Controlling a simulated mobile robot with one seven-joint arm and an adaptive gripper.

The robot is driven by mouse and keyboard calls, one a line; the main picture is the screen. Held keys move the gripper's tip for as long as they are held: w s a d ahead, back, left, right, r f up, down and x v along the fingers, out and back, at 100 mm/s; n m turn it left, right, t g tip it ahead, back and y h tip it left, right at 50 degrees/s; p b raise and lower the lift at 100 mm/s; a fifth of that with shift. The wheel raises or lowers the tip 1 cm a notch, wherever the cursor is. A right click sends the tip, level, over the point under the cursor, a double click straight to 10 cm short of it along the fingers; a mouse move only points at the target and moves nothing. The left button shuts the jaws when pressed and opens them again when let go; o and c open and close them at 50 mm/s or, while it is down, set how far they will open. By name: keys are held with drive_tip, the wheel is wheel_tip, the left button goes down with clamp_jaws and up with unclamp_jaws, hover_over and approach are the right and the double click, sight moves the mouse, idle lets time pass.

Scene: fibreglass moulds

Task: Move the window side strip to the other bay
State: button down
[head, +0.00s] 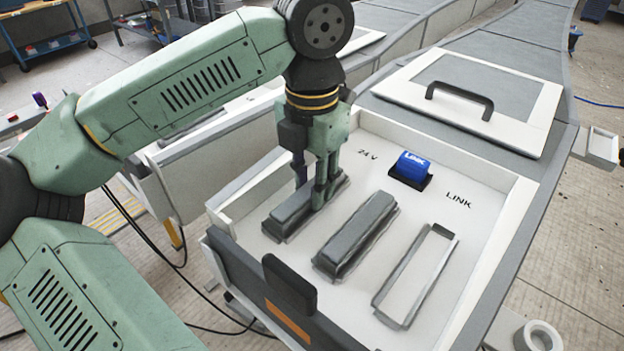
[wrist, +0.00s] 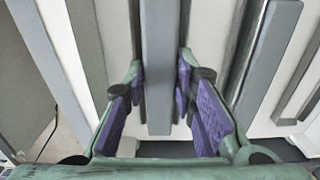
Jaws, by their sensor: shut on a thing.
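In the head view, a grey strip (head: 288,214) sits at the left of a white open box. My gripper (head: 322,192) points down over it with its fingers shut on the strip's far half. In the wrist view, the strip (wrist: 159,60) runs between the purple pads of my gripper (wrist: 160,108). A second grey strip (head: 357,232) lies in the middle bay, and it also shows at the right in the wrist view (wrist: 266,55). The right bay (head: 430,283) is a bare grey frame. The fingers hide part of the held strip; I cannot tell whether it is lifted.
A blue LINK switch (head: 412,167) stands behind the bays, near printed "24 V" and "LINK". Box walls (head: 478,255) stand around the bays. A black handle (head: 288,283) rises at the front. A lid with a handle (head: 460,98) lies behind the box.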

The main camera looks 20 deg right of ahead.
drive_tip(key=c, duration=1.3)
unclamp_jaws()
wheel_tip(320, 180, up, 12)
drive_tip(key=shift+r, duration=0.1)
drive_tip(key=shift+d, duration=0.1)
